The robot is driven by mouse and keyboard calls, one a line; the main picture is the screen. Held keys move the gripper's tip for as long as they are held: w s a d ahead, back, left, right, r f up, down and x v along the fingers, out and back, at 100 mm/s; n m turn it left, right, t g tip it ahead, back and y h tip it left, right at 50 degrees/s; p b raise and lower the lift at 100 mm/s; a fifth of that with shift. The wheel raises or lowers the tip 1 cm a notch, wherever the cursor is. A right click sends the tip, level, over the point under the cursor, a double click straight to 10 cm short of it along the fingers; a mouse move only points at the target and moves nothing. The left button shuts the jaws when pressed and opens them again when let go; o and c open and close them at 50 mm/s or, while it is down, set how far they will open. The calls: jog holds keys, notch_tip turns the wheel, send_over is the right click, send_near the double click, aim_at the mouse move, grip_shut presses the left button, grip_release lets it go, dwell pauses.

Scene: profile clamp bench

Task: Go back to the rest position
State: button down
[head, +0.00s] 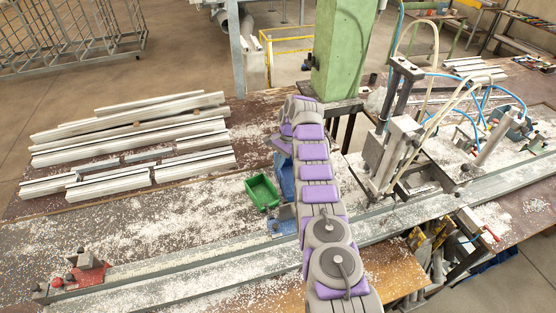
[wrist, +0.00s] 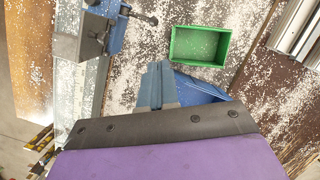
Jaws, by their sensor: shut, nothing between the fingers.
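My gripper (wrist: 155,68) shows in the wrist view as two blue-grey fingers pressed together, shut and empty. It is above the bench, with part of a blue bin (wrist: 197,88) below and to the right of the fingertips. A green bin (wrist: 200,46) lies just past the blue one. In the head view my purple and grey arm stretches forward over the bench and its far end is folded over. My fingers cannot be made out there. The green bin (head: 262,193) and the blue bin (head: 284,172) are left of the arm, the blue one partly hidden by it.
White profiles (head: 130,145) lie in rows at the back left. A long metal rail (head: 180,285) crosses the bench, with a red clamp (head: 87,272) at its left end. A green column (head: 340,50) and a clamp machine (head: 392,150) with hoses stand close right of my arm.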

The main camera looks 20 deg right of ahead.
jog(key=shift+r, duration=0.2)
dwell(0.6)
jog(key=s+a+r+n+b, duration=0.3)
jog(key=s+a+r+b, duration=0.2)
jog(key=s+r+b, duration=0.4)
jog(key=s+a+r+n+h+b, duration=0.1)
jog(key=s+a+r+n, duration=0.1)
jog(key=s, duration=0.3)
jog(key=s+a+r+n+b, duration=0.1)
jog(key=s+r, duration=0.2)
jog(key=s, duration=0.3)
jog(key=s+a+f+n+h+b, duration=0.1)
jog(key=s+f+n+b, duration=0.2)
jog(key=s, duration=1.4)
jog(key=s+a+f+n+h+b, duration=0.1)
jog(key=s+f+n+b, duration=0.2)
jog(key=s, duration=1.5)
notch_tip(320, 180, down, 5)
jog(key=b, duration=0.3)
jog(key=shift+s+g, duration=0.35)
jog(key=shift+g, duration=0.05)
jog(key=c, duration=1.8)
grip_release()
jog(key=shift+f, duration=0.1)
